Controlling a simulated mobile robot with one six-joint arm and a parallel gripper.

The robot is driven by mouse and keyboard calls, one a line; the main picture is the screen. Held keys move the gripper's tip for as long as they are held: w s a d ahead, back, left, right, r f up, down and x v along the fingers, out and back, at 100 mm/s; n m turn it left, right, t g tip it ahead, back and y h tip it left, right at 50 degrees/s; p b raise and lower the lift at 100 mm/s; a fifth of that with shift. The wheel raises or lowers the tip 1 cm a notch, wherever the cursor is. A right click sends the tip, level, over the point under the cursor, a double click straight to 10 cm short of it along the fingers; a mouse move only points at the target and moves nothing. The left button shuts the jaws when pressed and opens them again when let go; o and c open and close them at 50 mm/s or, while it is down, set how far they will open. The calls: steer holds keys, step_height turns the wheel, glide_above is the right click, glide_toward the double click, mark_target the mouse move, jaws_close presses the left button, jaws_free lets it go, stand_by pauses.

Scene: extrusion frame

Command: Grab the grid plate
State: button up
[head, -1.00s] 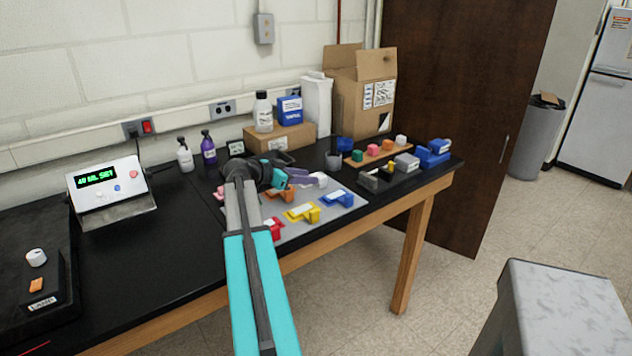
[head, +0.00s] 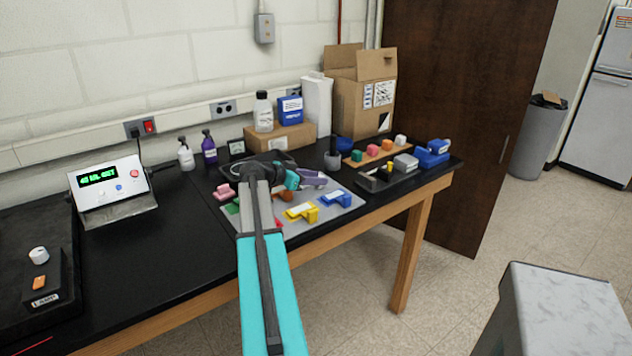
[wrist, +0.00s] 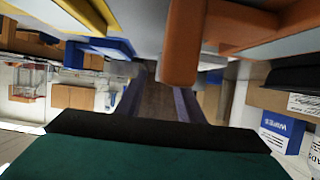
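A flat light-grey plate (head: 335,215) lies on the black table with several coloured parts on it. I cannot tell whether it is the grid plate; no grid pattern is readable. My gripper (head: 318,182), with a teal body and purple fingers, is low over the back of this plate, pointing right. In the wrist view its two purple fingers (wrist: 160,98) stand apart with nothing visibly held between them. An orange part (wrist: 184,45) looms close in front of the right finger. My arm hides the plate's left middle.
A dark tray (head: 372,184) and a wooden strip (head: 360,161) of coloured pieces stand right. Cardboard boxes (head: 350,95) and bottles line the wall. A control box (head: 110,190) stands left.

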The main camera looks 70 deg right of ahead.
jaws_close()
steer(key=shift+r, duration=0.2)
step_height(320, 180, up, 10)
steer(key=b, duration=0.2)
steer(key=shift+f, duration=0.15)
stand_by(0.6)
stand_by(0.4)
